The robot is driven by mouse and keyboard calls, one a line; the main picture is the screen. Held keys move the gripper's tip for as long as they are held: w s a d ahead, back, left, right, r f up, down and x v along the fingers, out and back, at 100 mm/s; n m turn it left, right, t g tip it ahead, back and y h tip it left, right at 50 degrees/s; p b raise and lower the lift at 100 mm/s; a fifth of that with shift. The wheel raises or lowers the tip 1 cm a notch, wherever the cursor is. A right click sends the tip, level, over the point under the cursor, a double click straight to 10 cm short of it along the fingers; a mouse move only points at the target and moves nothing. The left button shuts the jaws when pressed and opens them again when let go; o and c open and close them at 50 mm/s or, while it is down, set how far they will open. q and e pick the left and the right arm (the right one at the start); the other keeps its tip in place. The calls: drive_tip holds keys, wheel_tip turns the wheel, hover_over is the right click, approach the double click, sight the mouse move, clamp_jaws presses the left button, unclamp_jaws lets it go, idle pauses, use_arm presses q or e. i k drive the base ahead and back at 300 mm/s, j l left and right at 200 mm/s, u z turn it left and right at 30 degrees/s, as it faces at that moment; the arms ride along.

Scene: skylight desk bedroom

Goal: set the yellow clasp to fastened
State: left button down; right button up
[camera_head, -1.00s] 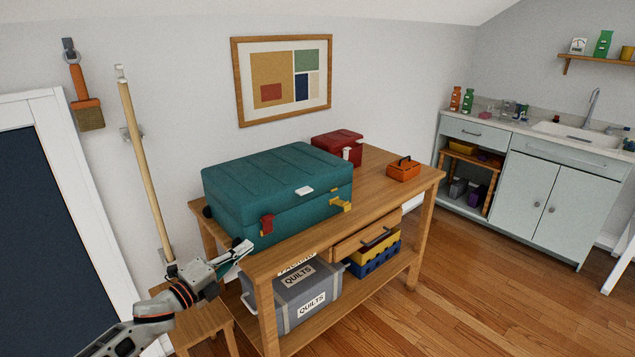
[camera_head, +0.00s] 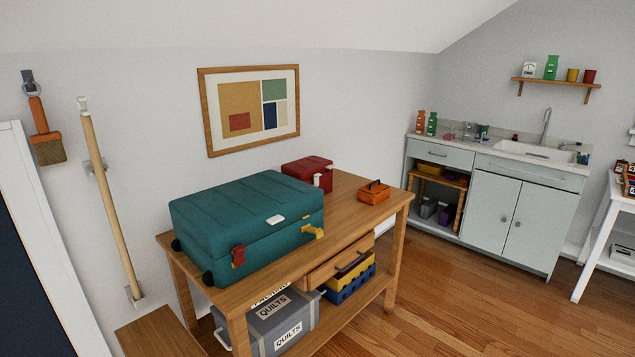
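The yellow clasp (camera_head: 314,231) is on the front of the teal case (camera_head: 246,214), near its right end. It sticks outward from the case, though it is too small to tell its exact state. A red clasp (camera_head: 238,255) is near the left end of the same front and lies against it. A white handle or label piece (camera_head: 275,219) sits between them at the lid edge. The case lid is down. The case rests on the wooden workbench (camera_head: 340,205). Neither of my grippers is in view.
A red box (camera_head: 307,172) and a small orange toolbox (camera_head: 374,192) stand on the bench behind and right of the case. The bench drawer (camera_head: 340,263) is slightly proud. A grey quilts bin (camera_head: 270,322) is below. A wooden stool (camera_head: 158,334) stands at left. Floor at right is clear.

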sight(319, 232)
drive_tip(key=i+l, duration=0.85)
drive_tip(key=l, duration=0.3)
drive_tip(key=i+l, duration=0.45)
drive_tip(key=l+u, duration=0.05)
drive_tip(key=l, duration=0.05)
